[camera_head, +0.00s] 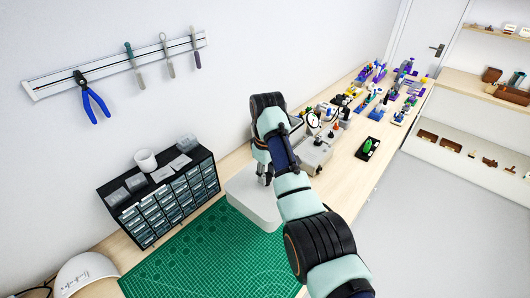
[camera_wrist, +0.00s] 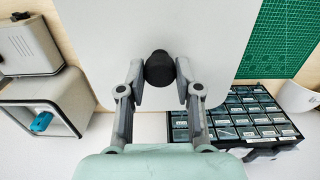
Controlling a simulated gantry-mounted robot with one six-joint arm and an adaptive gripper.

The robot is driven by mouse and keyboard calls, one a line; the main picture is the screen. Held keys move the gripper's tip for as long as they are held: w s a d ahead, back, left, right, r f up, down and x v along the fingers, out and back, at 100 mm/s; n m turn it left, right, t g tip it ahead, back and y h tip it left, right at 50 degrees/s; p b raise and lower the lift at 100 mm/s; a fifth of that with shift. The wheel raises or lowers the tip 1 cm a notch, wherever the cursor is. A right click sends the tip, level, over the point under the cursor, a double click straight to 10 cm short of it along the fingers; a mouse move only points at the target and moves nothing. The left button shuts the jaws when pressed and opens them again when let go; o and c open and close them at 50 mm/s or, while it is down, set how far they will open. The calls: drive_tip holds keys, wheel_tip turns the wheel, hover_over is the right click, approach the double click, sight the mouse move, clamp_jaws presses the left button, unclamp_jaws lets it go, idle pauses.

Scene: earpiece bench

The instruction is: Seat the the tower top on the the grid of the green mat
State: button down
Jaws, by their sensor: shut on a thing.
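The tower top shows in the wrist view as a dark, rounded piece (camera_wrist: 160,68) between my fingertips. My gripper (camera_wrist: 160,80) is shut on it, with one finger on each side. In the head view my gripper (camera_head: 265,177) is over the pale grey block (camera_head: 254,204), and my arm hides most of the held piece. I cannot tell whether the piece touches the block. The green mat (camera_head: 205,262) with its printed grid lies on the bench in front of the block. A corner of the mat (camera_wrist: 282,40) shows at the upper right of the wrist view.
A white domed object (camera_head: 86,272) is at the lower left. Grey devices (camera_head: 313,152) and small coloured models stand farther along the bench.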

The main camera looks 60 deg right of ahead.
sight(272, 207)
drive_tip(key=s+a+f, duration=0.1)
drive_tip(key=f, duration=0.2)
drive_tip(key=s+a+f, duration=0.1)
drive_tip(key=f, duration=0.3)
drive_tip(key=s+a+f, duration=0.1)
drive_tip(key=f, duration=0.2)
drive_tip(key=shift+s+a+f, duration=0.25)
drive_tip(key=shift+f, duration=0.15)
wheel_tip(272, 207, down, 4)
drive_tip(key=shift+f, duration=0.15)
drive_tip(key=shift+f, duration=0.5)
idle(1.2)
drive_tip(key=c, duration=0.7)
unclamp_jaws()
drive_tip(key=shift+r+b, duration=0.2)
drive_tip(key=shift+b, duration=0.1)
